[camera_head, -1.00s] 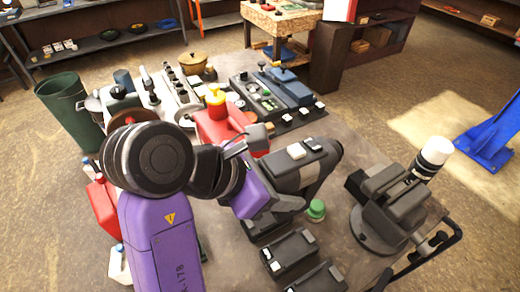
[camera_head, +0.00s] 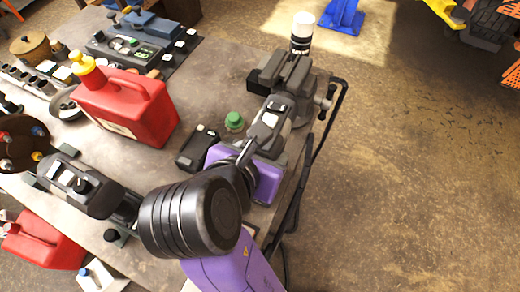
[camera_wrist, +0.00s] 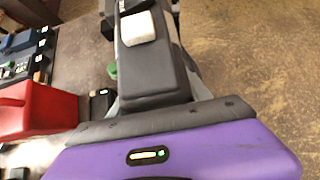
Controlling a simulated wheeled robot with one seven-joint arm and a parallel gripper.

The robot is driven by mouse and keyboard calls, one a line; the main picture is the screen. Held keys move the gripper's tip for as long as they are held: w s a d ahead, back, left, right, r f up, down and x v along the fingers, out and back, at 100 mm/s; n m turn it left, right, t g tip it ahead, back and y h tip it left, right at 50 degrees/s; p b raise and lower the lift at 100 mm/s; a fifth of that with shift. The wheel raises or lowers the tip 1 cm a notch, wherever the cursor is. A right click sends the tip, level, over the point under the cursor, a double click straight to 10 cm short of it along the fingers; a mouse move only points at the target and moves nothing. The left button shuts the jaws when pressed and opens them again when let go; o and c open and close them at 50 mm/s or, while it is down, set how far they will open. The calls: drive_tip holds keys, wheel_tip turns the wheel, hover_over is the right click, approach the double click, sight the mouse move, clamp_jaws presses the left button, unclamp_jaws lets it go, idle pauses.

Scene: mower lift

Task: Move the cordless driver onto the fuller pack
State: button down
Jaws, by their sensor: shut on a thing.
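My gripper (camera_head: 250,150), purple with grey fingers, is shut on the cordless driver (camera_head: 270,124), a dark tool body with a white switch. In the wrist view the driver (camera_wrist: 152,62) points away from the gripper and fills the top centre. The driver is in front of the vise, right of the green cap. A black battery pack (camera_head: 198,148) lies on the bench left of my gripper; it also shows in the wrist view (camera_wrist: 101,103). Other packs seen earlier are hidden behind my arm. The pack's charge marks are too small to read.
The vise (camera_head: 292,84) with a white-capped can (camera_head: 302,32) stands just beyond the driver. A green cap (camera_head: 234,121) and a red fuel can (camera_head: 128,108) stand to the left. The bench edge is at right.

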drive_tip(key=shift+f+b, duration=1.45)
drive_tip(key=shift+b, duration=0.8)
drive_tip(key=shift+f, duration=1.05)
drive_tip(key=shift+f+p, duration=0.1)
drive_tip(key=shift+p, duration=1.3)
drive_tip(key=shift+f, duration=0.55)
idle(0.8)
